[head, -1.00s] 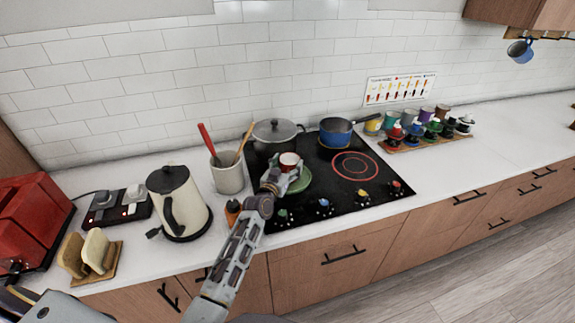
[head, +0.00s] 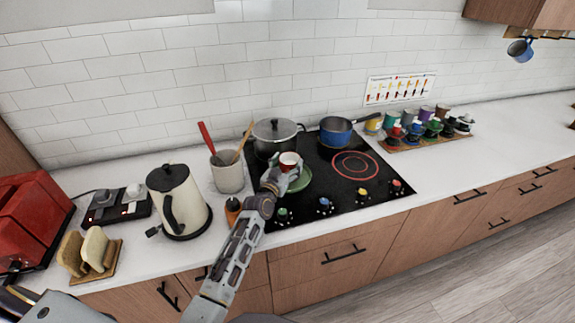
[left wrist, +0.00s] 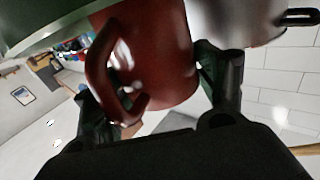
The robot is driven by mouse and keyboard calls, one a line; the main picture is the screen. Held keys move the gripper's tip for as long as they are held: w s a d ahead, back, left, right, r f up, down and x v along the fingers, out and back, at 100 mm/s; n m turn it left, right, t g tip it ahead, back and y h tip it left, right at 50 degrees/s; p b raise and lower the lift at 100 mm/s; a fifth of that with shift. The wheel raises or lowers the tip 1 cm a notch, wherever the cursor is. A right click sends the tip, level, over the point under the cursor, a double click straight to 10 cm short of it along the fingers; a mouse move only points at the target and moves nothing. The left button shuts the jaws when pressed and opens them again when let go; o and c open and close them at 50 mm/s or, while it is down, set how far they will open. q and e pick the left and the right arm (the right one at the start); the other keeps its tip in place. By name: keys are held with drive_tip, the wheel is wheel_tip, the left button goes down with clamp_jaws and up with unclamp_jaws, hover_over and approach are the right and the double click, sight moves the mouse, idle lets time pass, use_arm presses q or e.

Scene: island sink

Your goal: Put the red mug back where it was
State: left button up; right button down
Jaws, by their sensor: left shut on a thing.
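A green plate (head: 302,182) lies on the cooktop just beside and under the mug. Whether the mug touches the plate cannot be told.
A lidded grey pot (head: 277,137) stands behind the mug, and a blue pan (head: 336,133) to its right. A utensil crock (head: 228,175) and a kettle (head: 179,203) stand to the left. Several colored mugs (head: 426,114) and a wooden rack are at the right. The right burner is bare.

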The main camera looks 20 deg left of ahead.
use_arm(q)
drive_tip(key=shift+s+f, duration=0.15)
drive_tip(key=shift+f, duration=0.55)
drive_tip(key=o, duration=1.3)
drive_tip(key=shift+d+g, duration=0.1)
drive_tip(key=shift+g, duration=0.2)
drive_tip(key=shift+o, duration=0.7)
drive_tip(key=shift+f, duration=0.1)
drive_tip(key=shift+r+p, duration=1.25)
drive_tip(key=shift+r, duration=0.7)
drive_tip(key=shift+w+r+p, duration=0.2)
drive_tip(key=shift+r+p, duration=2.2)
drive_tip(key=shift+r, duration=0.2)
drive_tip(key=shift+r+p, duration=0.3)
drive_tip(key=shift+r, duration=0.05)
